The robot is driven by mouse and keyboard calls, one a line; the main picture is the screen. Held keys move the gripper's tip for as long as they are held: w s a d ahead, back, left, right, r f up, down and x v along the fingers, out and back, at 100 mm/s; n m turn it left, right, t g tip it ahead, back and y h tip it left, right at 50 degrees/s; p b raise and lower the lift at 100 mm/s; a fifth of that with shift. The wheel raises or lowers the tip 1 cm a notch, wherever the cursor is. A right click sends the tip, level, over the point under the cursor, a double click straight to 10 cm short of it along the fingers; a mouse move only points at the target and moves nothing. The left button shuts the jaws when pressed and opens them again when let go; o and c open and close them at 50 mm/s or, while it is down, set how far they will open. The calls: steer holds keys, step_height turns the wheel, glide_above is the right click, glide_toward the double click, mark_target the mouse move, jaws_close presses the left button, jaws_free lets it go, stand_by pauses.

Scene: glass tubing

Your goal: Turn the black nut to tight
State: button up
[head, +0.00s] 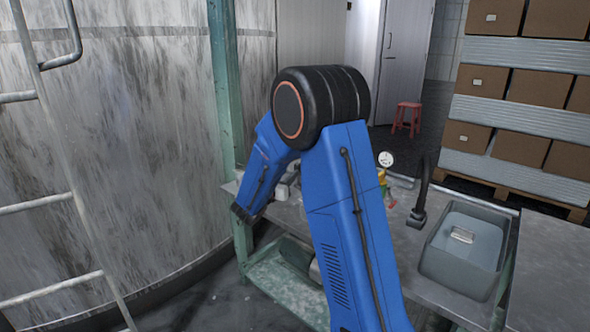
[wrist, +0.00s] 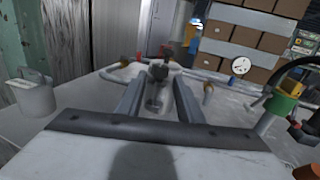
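The black nut (wrist: 158,73) shows in the wrist view, straight ahead at the far end of my fingers, with clear glass tubing around it. My gripper (wrist: 160,84) reaches toward it from the near side. The two grey fingers stand apart with a gap between them, and a pale, glassy piece shows in that gap. I cannot tell whether the fingertips are beside the nut or just short of it; no contact is visible. In the head view my blue arm hides the nut, the tubing and most of my gripper.
A round gauge (wrist: 240,66) and a green-and-yellow fitting (wrist: 282,103) stand to the right. A grey can (wrist: 33,95) stands at left. The head view shows a sink (head: 458,272), a black tap (head: 420,200), a large tank (head: 110,150) and stacked boxes (head: 520,145).

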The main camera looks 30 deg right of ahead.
steer(key=x, duration=0.6)
steer(key=shift+w+d, duration=0.2)
steer(key=shift+d, duration=0.05)
steer(key=c, duration=0.8)
